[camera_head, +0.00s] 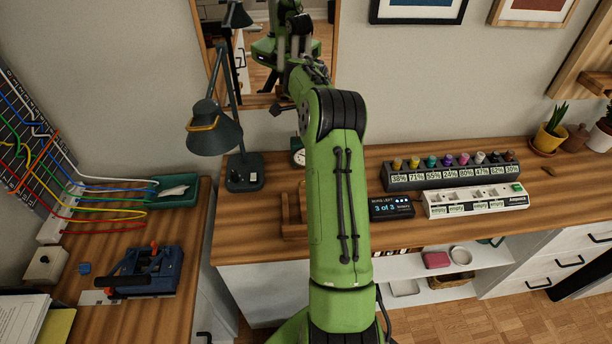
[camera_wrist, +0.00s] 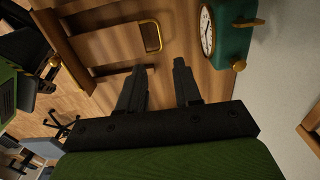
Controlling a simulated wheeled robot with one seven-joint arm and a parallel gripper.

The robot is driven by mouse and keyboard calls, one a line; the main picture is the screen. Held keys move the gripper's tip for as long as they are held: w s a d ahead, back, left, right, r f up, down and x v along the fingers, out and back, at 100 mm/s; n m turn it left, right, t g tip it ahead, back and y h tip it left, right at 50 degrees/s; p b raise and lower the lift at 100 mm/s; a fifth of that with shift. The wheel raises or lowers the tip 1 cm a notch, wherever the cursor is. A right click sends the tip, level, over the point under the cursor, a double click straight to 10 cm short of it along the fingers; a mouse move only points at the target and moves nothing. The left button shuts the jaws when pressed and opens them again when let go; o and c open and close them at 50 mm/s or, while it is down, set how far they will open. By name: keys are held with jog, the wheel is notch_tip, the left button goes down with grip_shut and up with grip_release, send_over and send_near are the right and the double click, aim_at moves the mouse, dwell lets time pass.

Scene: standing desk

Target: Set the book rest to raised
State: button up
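The wooden book rest (camera_head: 292,230) is on the desk, left of my arm, which hides its right part. In the wrist view, wooden slats (camera_wrist: 75,48) that look like part of the rest lie at the upper left. A brass-coloured loop (camera_wrist: 159,37) stands at their right end. I cannot tell the angle of the rest's panel. My gripper (camera_wrist: 160,66) is open and empty, its two fingers apart and pointing toward the desk just below the loop. It does not visibly touch the loop. In the head view my gripper cannot be made out.
A teal clock (camera_wrist: 231,38) stands right of the loop, close to the fingers. A dark desk lamp (camera_head: 244,172) stands left of the rest. A small display (camera_head: 391,208) and a white power strip (camera_head: 475,200) lie to the right. A mirror stands behind.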

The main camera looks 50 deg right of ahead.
notch_tip(320, 180, down, 12)
jog(key=shift+w+r+b, duration=0.1)
jog(key=shift+w+b, duration=0.05)
jog(key=shift+b, duration=0.85)
jog(key=shift+c, duration=0.4)
grip_shut()
